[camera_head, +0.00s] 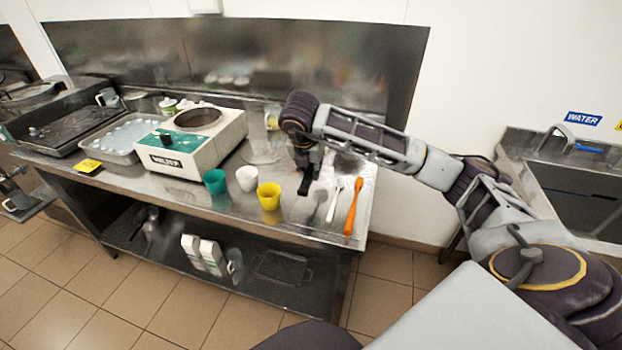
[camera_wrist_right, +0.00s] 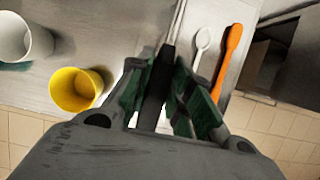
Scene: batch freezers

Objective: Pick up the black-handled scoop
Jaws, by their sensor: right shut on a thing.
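The black-handled scoop (camera_head: 306,184) is at the right part of the steel table, left of a white spoon and an orange spatula. My right gripper (camera_head: 307,165) is over it, pointing down, and shut on its black handle. In the right wrist view the black handle (camera_wrist_right: 157,84) runs between the two green-lined fingers (camera_wrist_right: 157,98). The scoop's head is not clear in either view. I cannot tell whether the scoop still touches the table. My left gripper is not in view.
A yellow cup (camera_head: 269,196), a white cup (camera_head: 247,178) and a teal cup (camera_head: 215,182) stand left of the gripper. The white spoon (camera_head: 334,199) and orange spatula (camera_head: 353,207) lie close on its right. A white-and-green machine (camera_head: 190,145) stands farther left; a steel backsplash (camera_head: 270,62) rises behind.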

